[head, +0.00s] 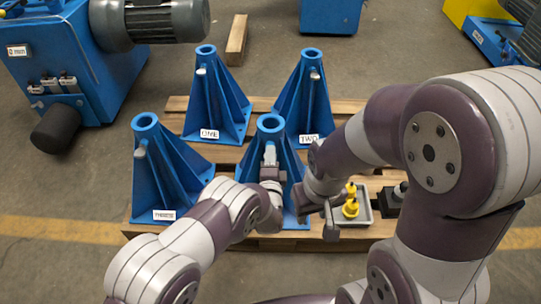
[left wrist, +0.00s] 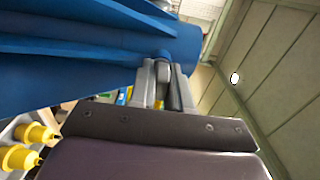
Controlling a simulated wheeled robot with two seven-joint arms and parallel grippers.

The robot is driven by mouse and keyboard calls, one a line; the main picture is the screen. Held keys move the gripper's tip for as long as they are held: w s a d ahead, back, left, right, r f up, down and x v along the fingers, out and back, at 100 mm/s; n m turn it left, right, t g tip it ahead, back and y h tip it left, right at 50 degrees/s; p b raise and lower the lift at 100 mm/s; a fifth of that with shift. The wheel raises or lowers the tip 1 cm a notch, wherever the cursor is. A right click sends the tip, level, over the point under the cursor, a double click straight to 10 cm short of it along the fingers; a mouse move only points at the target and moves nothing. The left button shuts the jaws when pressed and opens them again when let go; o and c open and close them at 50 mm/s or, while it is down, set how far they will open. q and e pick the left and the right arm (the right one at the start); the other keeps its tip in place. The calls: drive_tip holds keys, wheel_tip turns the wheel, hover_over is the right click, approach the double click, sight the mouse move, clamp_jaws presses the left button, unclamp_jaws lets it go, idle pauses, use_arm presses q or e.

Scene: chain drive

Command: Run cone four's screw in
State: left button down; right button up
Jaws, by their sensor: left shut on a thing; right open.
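Cone four (head: 292,162) is the blue ribbed cone at the front right of the pallet; its label is hidden behind my arms. My left gripper (head: 270,156) is at its upper front, just below the ring top. In the left wrist view, the fingers (left wrist: 163,84) are shut on the grey screw (left wrist: 163,58) at the side of the blue cone (left wrist: 110,45). The screw is mostly hidden between the fingers, and I cannot tell how deep it sits. My right gripper (head: 318,213) is open and empty, low beside the small grey tray.
Cones one (head: 218,105), two (head: 301,100) and three (head: 168,175) stand on the wooden pallet (head: 262,104), each with a light screw near its top. The grey tray (head: 358,219) holds yellow pieces (head: 351,200). A blue machine with a motor (head: 70,60) stands at left.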

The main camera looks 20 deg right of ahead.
use_arm(q)
drive_tip(key=shift+s+f, duration=0.15)
drive_tip(key=shift+f, duration=0.1)
drive_tip(key=c, duration=1.4)
unclamp_jaws()
drive_tip(key=shift+o, duration=1.2)
drive_tip(key=shift+r, duration=0.15)
drive_tip(key=p+v, duration=0.4)
drive_tip(key=v, duration=0.8)
drive_tip(key=shift+s+p, duration=0.3)
drive_tip(key=shift+s, duration=0.05)
drive_tip(key=shift+a, duration=0.15)
